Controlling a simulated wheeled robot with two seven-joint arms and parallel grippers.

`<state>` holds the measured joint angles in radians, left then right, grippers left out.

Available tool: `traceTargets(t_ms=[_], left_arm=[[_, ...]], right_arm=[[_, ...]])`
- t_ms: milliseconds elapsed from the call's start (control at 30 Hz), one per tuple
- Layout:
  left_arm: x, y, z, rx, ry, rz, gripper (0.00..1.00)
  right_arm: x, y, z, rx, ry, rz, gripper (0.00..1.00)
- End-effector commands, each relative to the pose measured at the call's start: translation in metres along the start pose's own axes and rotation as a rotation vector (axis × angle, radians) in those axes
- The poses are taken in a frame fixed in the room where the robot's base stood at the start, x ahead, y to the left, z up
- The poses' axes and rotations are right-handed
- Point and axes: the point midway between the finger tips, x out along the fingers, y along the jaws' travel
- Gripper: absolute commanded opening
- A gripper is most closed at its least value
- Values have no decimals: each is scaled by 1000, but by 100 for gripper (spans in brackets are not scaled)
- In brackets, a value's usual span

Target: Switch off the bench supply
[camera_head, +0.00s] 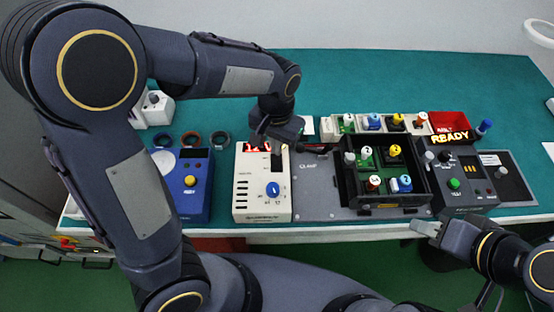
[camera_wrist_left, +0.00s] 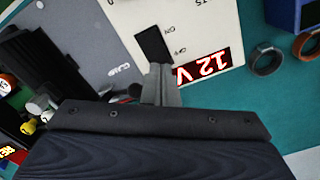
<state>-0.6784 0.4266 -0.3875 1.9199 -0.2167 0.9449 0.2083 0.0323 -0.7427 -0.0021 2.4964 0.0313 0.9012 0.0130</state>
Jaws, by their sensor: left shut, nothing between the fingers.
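The bench supply (camera_head: 262,205) is a white box with a blue knob (camera_head: 273,189), a lit red display (camera_head: 257,147) and a black rocker switch (camera_head: 277,160). In the left wrist view its display (camera_wrist_left: 202,68) reads 12 V, and the black rocker (camera_wrist_left: 153,45) has ON and OFF printed beside it. My left gripper (camera_wrist_left: 160,75) is shut and empty, its fingertips at the rocker's OFF end, close to the display. I cannot tell if they touch the rocker. My right gripper (camera_head: 427,227) is at the bench's front edge, away from the supply; its opening is unclear.
A blue box (camera_head: 192,205) with a yellow button stands left of the supply. A black tray (camera_head: 350,197) with several coloured-top parts sits on a grey plate to the right. A dark unit (camera_head: 462,185) showing READY stands further right. The green bench behind is mostly clear.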

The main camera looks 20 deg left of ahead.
Motion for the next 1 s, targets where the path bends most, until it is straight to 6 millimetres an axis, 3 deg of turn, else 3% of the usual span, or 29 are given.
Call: traceTargets(t_ms=[1000], left_arm=[[16, 0, 0, 0, -1, 0, 0]], right_arm=[[10, 5, 5, 0, 0, 0, 36]])
